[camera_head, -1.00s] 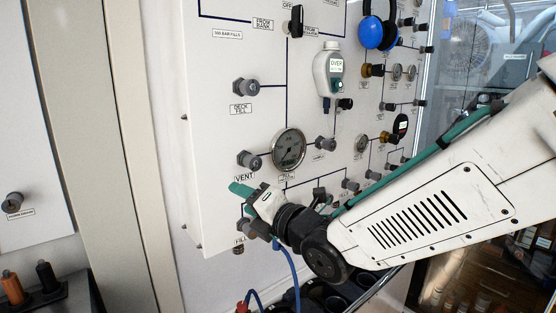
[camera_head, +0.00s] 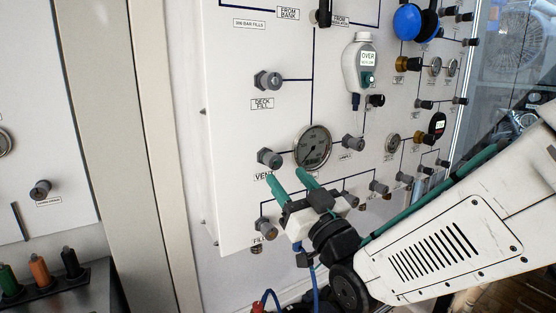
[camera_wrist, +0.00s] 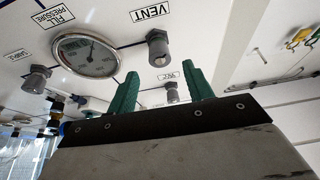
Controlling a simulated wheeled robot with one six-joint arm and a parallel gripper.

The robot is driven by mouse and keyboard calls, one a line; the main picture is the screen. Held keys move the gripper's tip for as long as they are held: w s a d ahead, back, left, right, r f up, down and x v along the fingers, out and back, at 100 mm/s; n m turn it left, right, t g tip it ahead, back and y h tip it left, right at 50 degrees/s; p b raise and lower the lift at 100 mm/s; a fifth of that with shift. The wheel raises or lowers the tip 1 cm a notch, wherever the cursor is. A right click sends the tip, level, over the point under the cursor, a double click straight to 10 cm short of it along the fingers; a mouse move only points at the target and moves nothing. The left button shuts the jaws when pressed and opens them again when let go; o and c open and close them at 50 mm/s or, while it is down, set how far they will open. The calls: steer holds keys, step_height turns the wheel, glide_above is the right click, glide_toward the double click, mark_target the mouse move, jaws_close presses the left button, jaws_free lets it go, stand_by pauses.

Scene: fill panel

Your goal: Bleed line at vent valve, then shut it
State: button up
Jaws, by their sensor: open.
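The vent valve is a grey knob (camera_head: 269,158) on the white panel (camera_head: 235,205), just left of the round fill pressure gauge (camera_head: 313,147). In the wrist view the vent knob (camera_wrist: 158,48) sits beside its VENT label (camera_wrist: 151,15), ahead of my fingers. My gripper (camera_head: 291,178) has two green fingers, spread apart and empty. Its fingertips are just below and right of the vent knob in the head view, and the fingers partly cover the label there. In the wrist view my gripper (camera_wrist: 160,80) has the knob between and beyond its fingertips, apart from both.
Another grey knob (camera_head: 266,228) is below the vent knob, close to my gripper. The deck fill knob (camera_head: 268,81) is above. A handheld analyser reading OVER (camera_head: 365,65) and blue headphones (camera_head: 410,22) hang on the panel. A blue hose (camera_head: 316,290) hangs below.

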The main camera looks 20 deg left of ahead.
mark_target(276, 163)
steer(key=x, duration=0.7)
steer(key=shift+w+f, duration=0.1)
steer(key=c, duration=1)
